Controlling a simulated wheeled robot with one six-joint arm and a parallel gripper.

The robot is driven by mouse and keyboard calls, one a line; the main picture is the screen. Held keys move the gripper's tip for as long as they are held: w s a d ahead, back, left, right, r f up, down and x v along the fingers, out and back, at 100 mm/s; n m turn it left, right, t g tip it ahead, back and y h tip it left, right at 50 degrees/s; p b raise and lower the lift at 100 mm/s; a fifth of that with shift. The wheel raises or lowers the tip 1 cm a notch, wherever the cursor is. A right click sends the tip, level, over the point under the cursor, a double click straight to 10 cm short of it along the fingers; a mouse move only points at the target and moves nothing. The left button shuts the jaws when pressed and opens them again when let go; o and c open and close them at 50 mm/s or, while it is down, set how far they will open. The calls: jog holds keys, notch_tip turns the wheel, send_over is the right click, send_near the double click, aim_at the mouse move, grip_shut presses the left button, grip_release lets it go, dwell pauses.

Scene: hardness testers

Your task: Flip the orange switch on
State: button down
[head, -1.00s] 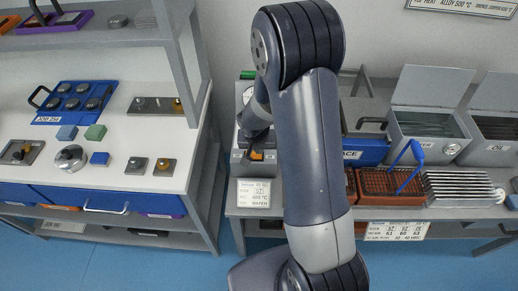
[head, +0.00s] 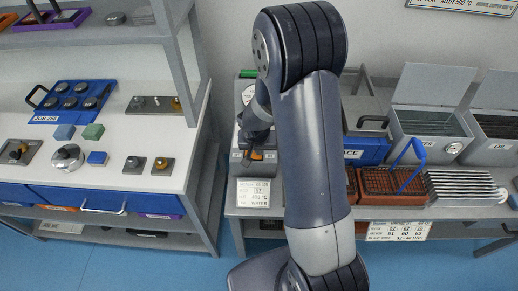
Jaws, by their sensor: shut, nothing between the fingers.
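The orange switch (head: 257,155) shows as a small orange patch on the front of a grey hardness tester (head: 238,168), left of my upright arm. My gripper (head: 254,153) is shut and empty, in front of the tester at the switch. It covers part of the switch. I cannot tell whether the fingers touch it or which way the switch is tilted. The tester has a green top (head: 248,74) and a dial, partly hidden by my arm.
Right of my arm are a blue box (head: 366,151), a brown basket (head: 378,181) with a blue handle, and open-lidded grey tanks (head: 430,125). A white bench (head: 180,125) with blocks stands left, across a floor gap.

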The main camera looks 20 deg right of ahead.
jog(key=shift+w+a+r, duration=0.2)
jog(key=shift+a+r, duration=0.1)
jog(key=shift+a, duration=0.35)
jog(key=shift+r, duration=0.3)
jog(key=r+p, duration=0.3)
jog(key=r, duration=0.1)
jog(key=shift+d+r, duration=0.1)
jog(key=shift+d, duration=0.15)
jog(key=s+d+v, duration=0.1)
jog(key=v, duration=0.8)
jog(key=shift+d+b, duration=0.4)
jog(key=shift+d, duration=0.15)
